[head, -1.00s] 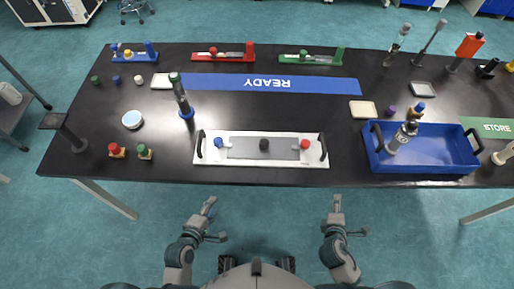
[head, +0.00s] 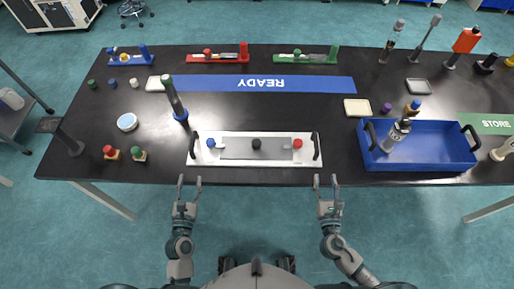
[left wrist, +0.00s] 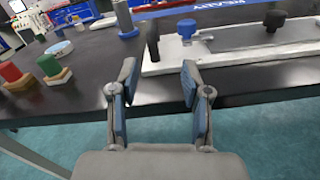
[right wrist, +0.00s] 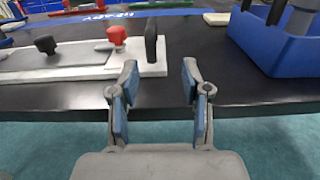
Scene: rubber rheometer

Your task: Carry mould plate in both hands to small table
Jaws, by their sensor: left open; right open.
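The mould plate (head: 255,163) is a white board with a grey centre panel, lying flat near the front edge of the black table. It carries blue, black and red knobs and a black handle at each end. My left gripper (head: 189,180) is open and empty, just in front of the table edge near the plate's left handle (left wrist: 152,42). My right gripper (head: 326,180) is open and empty, just in front of the edge near the right handle (right wrist: 151,40). Neither gripper touches the plate. I cannot tell which surface is the small table.
A blue crate (head: 445,165) with a bottle inside stands right of the plate. A dark upright cylinder (head: 174,98) stands behind its left end. Small red and green knobs (head: 110,152) sit to the left. A grey side surface (head: 22,128) is at the far left.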

